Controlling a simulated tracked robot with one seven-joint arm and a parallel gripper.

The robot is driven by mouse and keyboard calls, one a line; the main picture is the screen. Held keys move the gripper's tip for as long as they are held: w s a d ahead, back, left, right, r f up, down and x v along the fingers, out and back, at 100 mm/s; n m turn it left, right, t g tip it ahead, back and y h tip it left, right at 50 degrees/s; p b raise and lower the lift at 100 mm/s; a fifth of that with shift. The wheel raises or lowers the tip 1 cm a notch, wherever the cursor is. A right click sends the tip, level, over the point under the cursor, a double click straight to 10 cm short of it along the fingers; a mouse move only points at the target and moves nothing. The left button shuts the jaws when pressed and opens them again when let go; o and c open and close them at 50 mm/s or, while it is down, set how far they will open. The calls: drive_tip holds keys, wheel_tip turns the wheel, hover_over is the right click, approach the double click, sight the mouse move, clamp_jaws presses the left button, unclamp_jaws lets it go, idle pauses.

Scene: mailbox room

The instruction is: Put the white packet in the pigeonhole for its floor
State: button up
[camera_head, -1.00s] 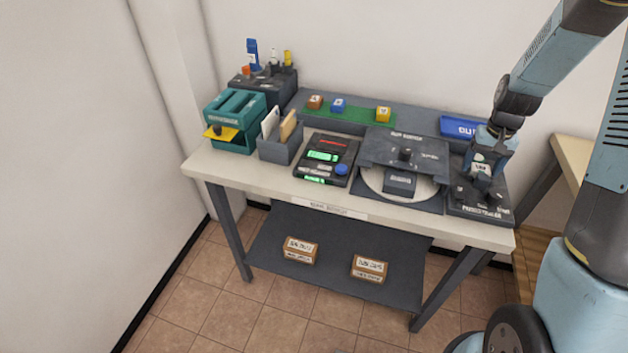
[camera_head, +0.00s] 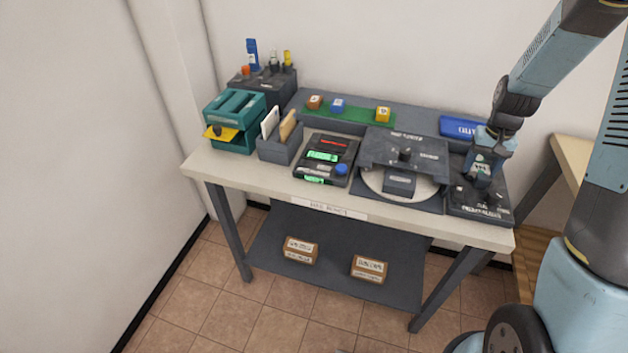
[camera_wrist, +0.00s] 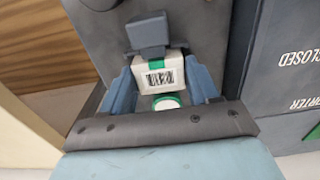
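A small white packet (camera_wrist: 158,76) with a barcode and a green band shows in the wrist view. My gripper (camera_wrist: 160,72) has one blue finger on each side of it, with the fingertips close against its sides, so it looks shut on the packet. A dark block covers part of the packet's far side. In the head view my gripper (camera_head: 484,172) points down over the dark device (camera_head: 480,198) at the bench's right end; the packet is hard to make out there. A round white-and-green thing (camera_wrist: 165,101) sits just below the packet in the wrist view. No pigeonholes can be clearly identified.
The bench (camera_head: 240,175) carries a teal rack (camera_head: 236,120), a grey holder (camera_head: 279,147) with envelopes, a black display unit (camera_head: 326,160) and a round plate under a dark cover (camera_head: 405,150). A blue box (camera_head: 460,126) stands behind my gripper. Two brown boxes lie below.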

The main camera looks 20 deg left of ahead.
sight(481, 168)
drive_tip(key=c, duration=0.6)
drive_tip(key=shift+c, duration=0.2)
drive_tip(key=shift+r, duration=0.15)
drive_tip(key=shift+r, duration=2.1)
